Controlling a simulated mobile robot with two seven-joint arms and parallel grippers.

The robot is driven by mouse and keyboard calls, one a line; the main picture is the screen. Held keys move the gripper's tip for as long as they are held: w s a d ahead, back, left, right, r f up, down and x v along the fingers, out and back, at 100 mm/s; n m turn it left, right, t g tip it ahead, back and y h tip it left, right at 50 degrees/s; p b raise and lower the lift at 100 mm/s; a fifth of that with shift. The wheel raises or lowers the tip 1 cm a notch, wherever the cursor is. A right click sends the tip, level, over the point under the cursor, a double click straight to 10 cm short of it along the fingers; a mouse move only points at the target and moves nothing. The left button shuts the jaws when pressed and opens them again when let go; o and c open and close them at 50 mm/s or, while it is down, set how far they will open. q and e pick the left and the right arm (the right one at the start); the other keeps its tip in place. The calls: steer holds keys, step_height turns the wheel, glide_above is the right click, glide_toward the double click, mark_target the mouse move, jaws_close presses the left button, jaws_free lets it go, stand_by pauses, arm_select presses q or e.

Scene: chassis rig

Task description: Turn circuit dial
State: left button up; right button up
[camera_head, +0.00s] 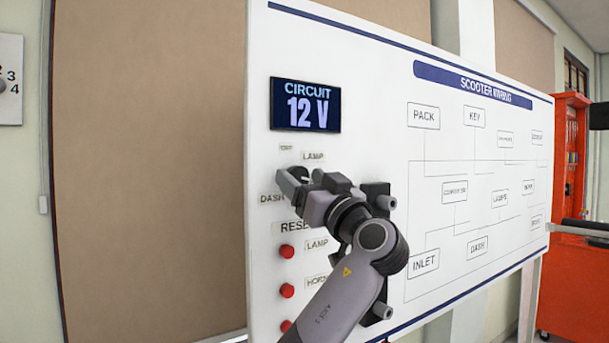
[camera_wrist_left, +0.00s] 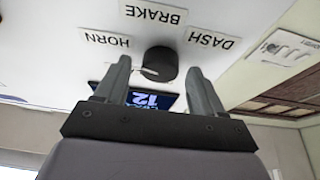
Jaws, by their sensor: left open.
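The circuit dial (camera_wrist_left: 160,64) is a dark round knob on the white board, seen in the left wrist view with DASH, BRAKE and HORN labels around it. In the head view it is hidden behind my left gripper. My left gripper (camera_head: 302,178) is open at the board's left part, below the display. In the left wrist view its two fingers (camera_wrist_left: 159,72) stand on either side of the dial with gaps; contact cannot be told. The circuit display (camera_head: 306,106) reads 12 V. My right gripper is not clearly seen.
Red buttons (camera_head: 287,252) run down the board's left side below the gripper. Black brackets (camera_head: 378,195) are fixed just right of it. The wiring diagram (camera_head: 475,180) fills the right of the board. A red cabinet (camera_head: 562,265) stands at the far right.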

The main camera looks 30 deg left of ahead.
arm_select(q)
steer(key=shift+a, duration=0.1)
steer(key=c, duration=1.1)
steer(key=shift+o, duration=0.2)
